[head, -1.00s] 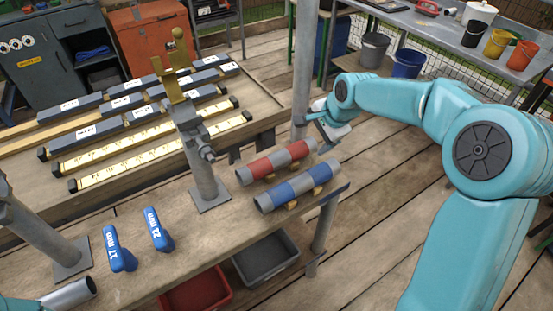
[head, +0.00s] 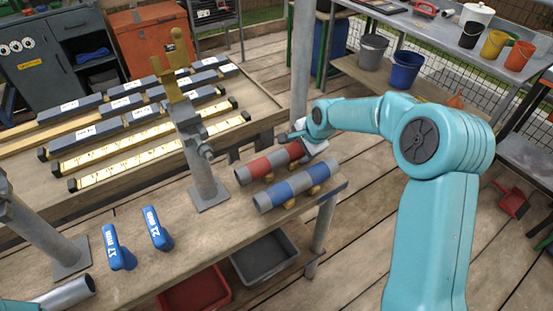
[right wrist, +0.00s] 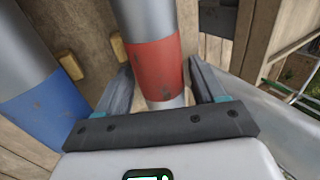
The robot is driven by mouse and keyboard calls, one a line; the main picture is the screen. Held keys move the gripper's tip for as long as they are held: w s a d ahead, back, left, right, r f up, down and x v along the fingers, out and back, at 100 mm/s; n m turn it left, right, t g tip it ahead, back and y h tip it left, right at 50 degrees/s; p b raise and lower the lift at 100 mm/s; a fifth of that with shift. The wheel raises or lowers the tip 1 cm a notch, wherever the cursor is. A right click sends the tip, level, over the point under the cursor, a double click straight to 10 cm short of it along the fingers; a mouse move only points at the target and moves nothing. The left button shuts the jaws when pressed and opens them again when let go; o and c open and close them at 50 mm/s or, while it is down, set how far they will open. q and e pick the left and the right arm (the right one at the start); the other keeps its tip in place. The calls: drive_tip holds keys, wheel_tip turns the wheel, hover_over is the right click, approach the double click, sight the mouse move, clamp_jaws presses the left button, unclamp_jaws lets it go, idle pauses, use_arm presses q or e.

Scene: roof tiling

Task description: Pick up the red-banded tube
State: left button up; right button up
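The red-banded tube (head: 262,166), grey with red bands, lies on small wooden supports near the right end of the wooden bench. In the right wrist view a red band of this tube (right wrist: 157,72) runs between my fingers. My right gripper (head: 299,145) is at the tube's far right end. In the right wrist view the gripper (right wrist: 160,64) is open, with one finger on each side of the tube and a visible gap on both sides. In the head view the gripper hides that tube end.
A blue-banded tube (head: 290,190) lies parallel, just in front, and shows left in the right wrist view (right wrist: 42,105). A metal post (head: 203,170) stands left of the tubes. Two blue labelled tools (head: 157,229) lie farther left. Another post (head: 301,65) rises behind.

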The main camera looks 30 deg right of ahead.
drive_tip(key=c, duration=1.1)
drive_tip(key=shift+o, duration=0.2)
drive_tip(key=shift+w, duration=0.1)
wheel_tip(320, 180, up, 20)
drive_tip(key=p, duration=0.2)
drive_tip(key=shift+p, duration=0.4)
